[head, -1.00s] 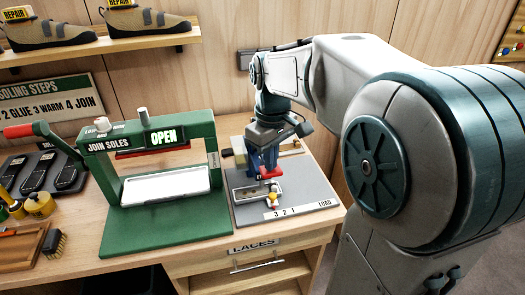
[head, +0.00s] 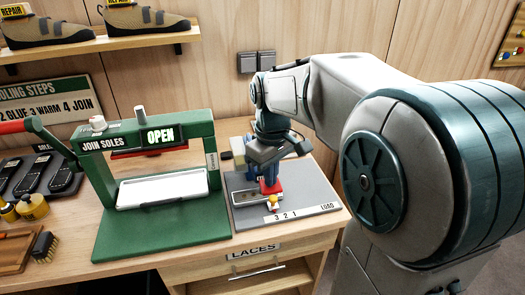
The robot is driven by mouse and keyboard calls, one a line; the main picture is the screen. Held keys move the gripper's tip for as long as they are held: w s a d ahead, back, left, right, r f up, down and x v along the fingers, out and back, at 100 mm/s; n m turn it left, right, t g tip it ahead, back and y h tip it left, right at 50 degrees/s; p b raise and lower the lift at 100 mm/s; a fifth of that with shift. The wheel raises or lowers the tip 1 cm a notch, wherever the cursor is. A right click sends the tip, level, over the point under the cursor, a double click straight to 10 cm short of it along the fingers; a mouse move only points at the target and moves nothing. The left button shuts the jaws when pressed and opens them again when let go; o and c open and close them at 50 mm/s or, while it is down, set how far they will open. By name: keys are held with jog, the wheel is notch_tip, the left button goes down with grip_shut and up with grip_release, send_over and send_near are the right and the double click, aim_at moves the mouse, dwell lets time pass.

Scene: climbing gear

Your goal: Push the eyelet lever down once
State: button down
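The eyelet press stands on a grey base plate (head: 312,197) at the right of the bench. Its blue body (head: 268,171) is partly hidden under my arm. A red part (head: 271,187), which looks like the front of the eyelet lever, sits low over the plate, just above a small yellow-and-white piece (head: 273,203). My gripper (head: 277,160) points down at the press, close above or against the red part. I cannot tell whether they touch. Its fingers are small and largely hidden, so their opening does not show.
A green sole press (head: 165,238) with an OPEN sign and a white tray (head: 160,190) stands just left. The plate is marked 3 2 1 and LOAD. A LACES drawer (head: 262,265) is below. Shoes, a brush (head: 43,246) and yellow jars (head: 32,207) are farther left.

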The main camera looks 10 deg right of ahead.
jog(key=shift+r, duration=0.1)
notch_tip(320, 180, up, 13)
jog(key=p, duration=1)
jog(key=shift+p, duration=0.35)
jog(key=s+f+m+t, duration=0.3)
jog(key=s+m, duration=0.3)
jog(key=s, duration=0.8)
jog(key=shift+f+t, duration=0.3)
jog(key=shift+f, duration=0.35)
